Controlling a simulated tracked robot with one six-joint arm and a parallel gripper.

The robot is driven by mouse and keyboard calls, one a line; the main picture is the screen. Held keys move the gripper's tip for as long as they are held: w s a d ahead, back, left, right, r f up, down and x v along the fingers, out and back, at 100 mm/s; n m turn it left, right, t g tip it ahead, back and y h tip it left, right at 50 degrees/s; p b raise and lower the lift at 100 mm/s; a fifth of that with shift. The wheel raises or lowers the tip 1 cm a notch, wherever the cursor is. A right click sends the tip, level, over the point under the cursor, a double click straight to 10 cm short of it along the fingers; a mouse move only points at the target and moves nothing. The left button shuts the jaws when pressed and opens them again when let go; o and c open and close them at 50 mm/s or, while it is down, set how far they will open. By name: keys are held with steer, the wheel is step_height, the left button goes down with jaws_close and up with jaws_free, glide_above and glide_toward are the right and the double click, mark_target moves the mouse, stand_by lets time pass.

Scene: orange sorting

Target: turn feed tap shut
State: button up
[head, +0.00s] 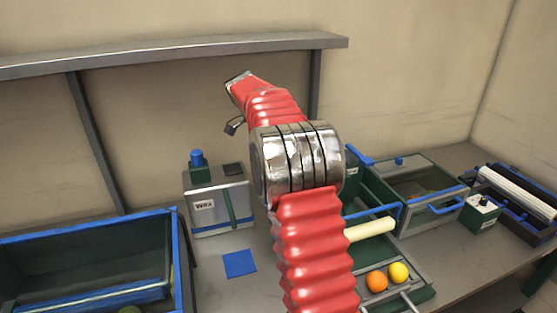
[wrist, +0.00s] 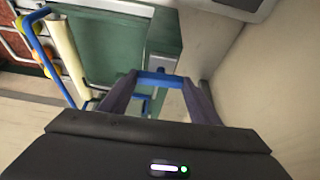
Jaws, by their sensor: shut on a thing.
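The feed tap's blue handle (wrist: 161,79) lies across between the two dark fingers of my gripper (wrist: 160,88) in the wrist view. The fingers are shut on it, one at each end. A short blue-grey stem shows just beyond it, beside a green box (wrist: 105,45). In the head view a blue bar (head: 358,154) shows at the back of the green feed box (head: 372,192), just right of my arm; it looks like the same handle.
A cream roller (head: 369,229) and a tray with an orange (head: 376,281) and a yellow fruit (head: 398,271) stand in front. A lidded green bin (head: 417,190) is at right. A grey box (head: 218,203) and blue-rimmed crate (head: 75,287) are at left. A shelf (head: 170,52) runs above.

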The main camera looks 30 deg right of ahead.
steer(key=shift+m, duration=0.4)
steer(key=o, duration=1)
steer(key=shift+o, duration=0.2)
steer(key=v, duration=1.3)
steer(key=shift+w+a+r, duration=0.15)
steer(key=shift+w+r, duration=0.05)
steer(key=shift+r, duration=0.15)
